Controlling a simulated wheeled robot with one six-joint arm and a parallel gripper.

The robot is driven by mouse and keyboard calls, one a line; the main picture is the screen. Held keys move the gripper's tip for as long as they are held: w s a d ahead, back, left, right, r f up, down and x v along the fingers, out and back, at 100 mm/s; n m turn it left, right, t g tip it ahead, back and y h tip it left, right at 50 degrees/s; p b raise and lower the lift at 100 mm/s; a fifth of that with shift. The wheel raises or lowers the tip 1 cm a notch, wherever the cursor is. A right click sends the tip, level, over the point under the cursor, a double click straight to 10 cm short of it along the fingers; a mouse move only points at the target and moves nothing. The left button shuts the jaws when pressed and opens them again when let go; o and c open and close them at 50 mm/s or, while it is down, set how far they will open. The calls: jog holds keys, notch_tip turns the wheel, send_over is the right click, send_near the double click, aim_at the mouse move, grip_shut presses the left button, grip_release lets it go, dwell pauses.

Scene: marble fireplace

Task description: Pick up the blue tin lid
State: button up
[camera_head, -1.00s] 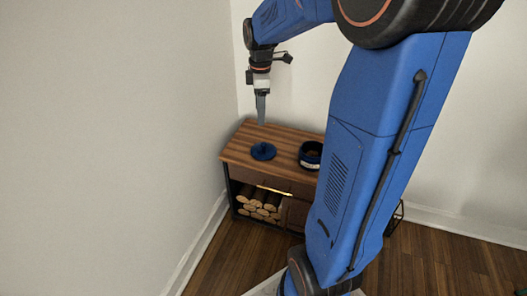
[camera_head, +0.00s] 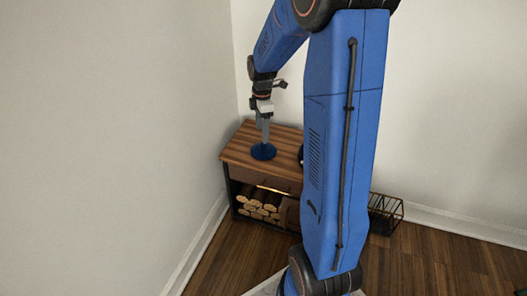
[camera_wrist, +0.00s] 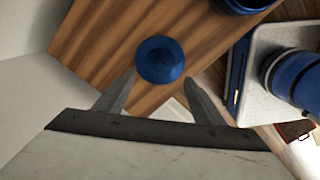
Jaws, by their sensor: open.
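The blue tin lid (camera_head: 263,151) lies on the wooden top of a low cabinet (camera_head: 236,153), towards its left end. It is round with a raised middle. In the wrist view the lid (camera_wrist: 160,59) appears just beyond and between my two fingertips. My gripper (camera_head: 265,140) points down over the lid, and its fingers (camera_wrist: 160,78) are apart with nothing between them. I cannot tell whether the tips touch the lid. The dark blue tin (camera_wrist: 243,3) is cut by the top edge of the wrist view and mostly hidden behind my arm in the head view.
Split logs (camera_head: 258,205) fill the shelf under the cabinet top. A black wire basket (camera_head: 385,213) stands on the floor to the right. The grey wall (camera_head: 120,140) is close on the left. The cabinet top around the lid is clear.

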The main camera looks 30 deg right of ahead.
aim_at(263, 148)
jog(key=shift+d+f, duration=0.1)
jog(key=shift+f, duration=3.75)
grip_shut()
